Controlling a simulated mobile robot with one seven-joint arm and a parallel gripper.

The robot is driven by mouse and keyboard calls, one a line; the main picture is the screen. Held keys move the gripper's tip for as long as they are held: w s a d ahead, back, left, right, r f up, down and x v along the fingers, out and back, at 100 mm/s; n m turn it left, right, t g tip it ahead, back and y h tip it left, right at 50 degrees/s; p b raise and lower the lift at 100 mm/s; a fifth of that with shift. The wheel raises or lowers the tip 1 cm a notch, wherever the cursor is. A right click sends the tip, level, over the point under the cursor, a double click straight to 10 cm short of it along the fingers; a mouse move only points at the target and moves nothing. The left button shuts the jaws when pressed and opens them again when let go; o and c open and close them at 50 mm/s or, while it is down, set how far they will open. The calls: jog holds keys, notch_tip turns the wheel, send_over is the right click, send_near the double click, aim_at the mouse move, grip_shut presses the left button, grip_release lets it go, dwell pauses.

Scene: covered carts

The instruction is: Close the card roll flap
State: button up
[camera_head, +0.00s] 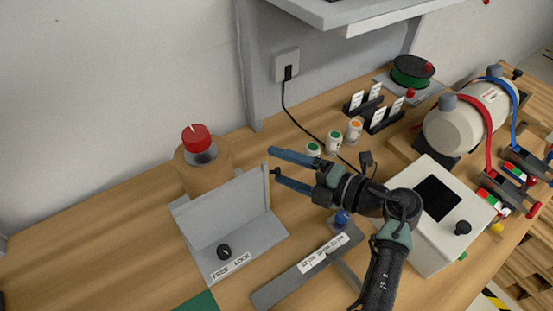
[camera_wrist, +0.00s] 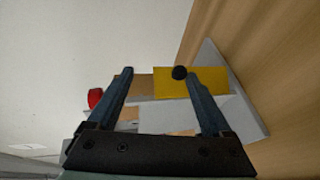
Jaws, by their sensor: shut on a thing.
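A grey unit (camera_head: 235,263) with a black knob and a white label stands on the bench. Its grey panel (camera_head: 225,210) stands upright. A narrow yellowish flap (camera_head: 266,182) shows edge-on at the panel's right end. In the wrist view the flap (camera_wrist: 205,81) is a yellow plate with a black round knob (camera_wrist: 180,72). My gripper (camera_head: 271,161) is at the flap's upper part, coming from the right. In the wrist view my gripper (camera_wrist: 160,74) has its fingertips either side of the knob, which lies against the right one. The exact contact is hard to see.
A brown cylinder (camera_head: 203,180) with a red top (camera_head: 196,138) stands behind the panel. A label strip with a blue knob (camera_head: 342,219) and a white box (camera_head: 435,225) lie near my arm. Small jars (camera_head: 333,142) and card holders stand behind. The bench's left side is clear.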

jog(key=s+f+v, duration=0.1)
jog(key=f+v, duration=0.1)
jog(key=v, duration=0.9)
jog(key=shift+p, duration=0.4)
jog(key=shift+r, duration=0.15)
dwell(0.6)
